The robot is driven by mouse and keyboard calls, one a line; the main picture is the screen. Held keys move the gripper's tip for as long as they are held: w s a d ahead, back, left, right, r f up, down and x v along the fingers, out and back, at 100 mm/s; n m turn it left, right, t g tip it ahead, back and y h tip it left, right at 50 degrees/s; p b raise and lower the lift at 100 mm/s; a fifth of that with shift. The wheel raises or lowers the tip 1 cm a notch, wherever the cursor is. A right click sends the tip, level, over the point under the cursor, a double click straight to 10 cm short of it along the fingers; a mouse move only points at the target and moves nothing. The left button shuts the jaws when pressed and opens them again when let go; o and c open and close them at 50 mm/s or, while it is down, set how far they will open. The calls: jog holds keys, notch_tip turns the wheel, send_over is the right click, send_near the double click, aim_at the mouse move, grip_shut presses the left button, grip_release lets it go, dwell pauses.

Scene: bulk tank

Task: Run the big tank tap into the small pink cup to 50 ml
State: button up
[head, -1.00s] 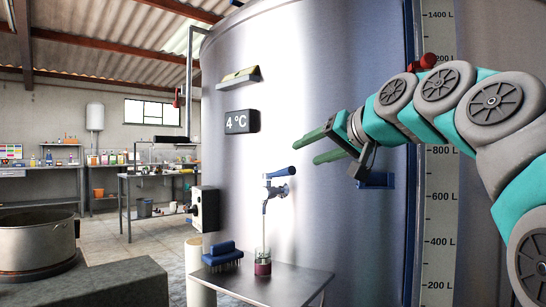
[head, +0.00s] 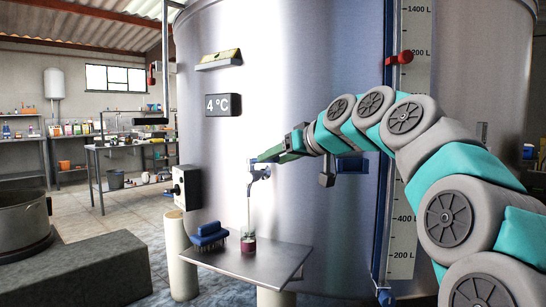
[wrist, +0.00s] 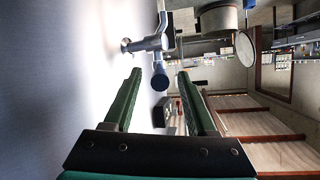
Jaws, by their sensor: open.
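The tank tap (head: 256,171) sticks out of the big steel tank (head: 320,90). In the wrist view the tap (wrist: 150,44) is at top centre. My gripper (wrist: 160,73) is open, with a green finger on either side of the handle and gaps showing. In the head view my gripper (head: 272,156) is at the tap's top and partly covers the handle. The small pink cup (head: 248,244) stands upright on the metal shelf below the spout. A clear narrow shape rises above it; I cannot tell its level.
The metal shelf (head: 270,262) also holds a blue brush (head: 210,236) left of the cup. A temperature sign (head: 223,105) is above the tap. A large pot (head: 22,215) stands far left.

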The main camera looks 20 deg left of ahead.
jog(key=shift+w+a+f, duration=0.15)
jog(key=shift+w+a, duration=0.15)
jog(key=shift+a, duration=0.25)
jog(key=shift+c, duration=0.4)
grip_shut()
dwell(0.6)
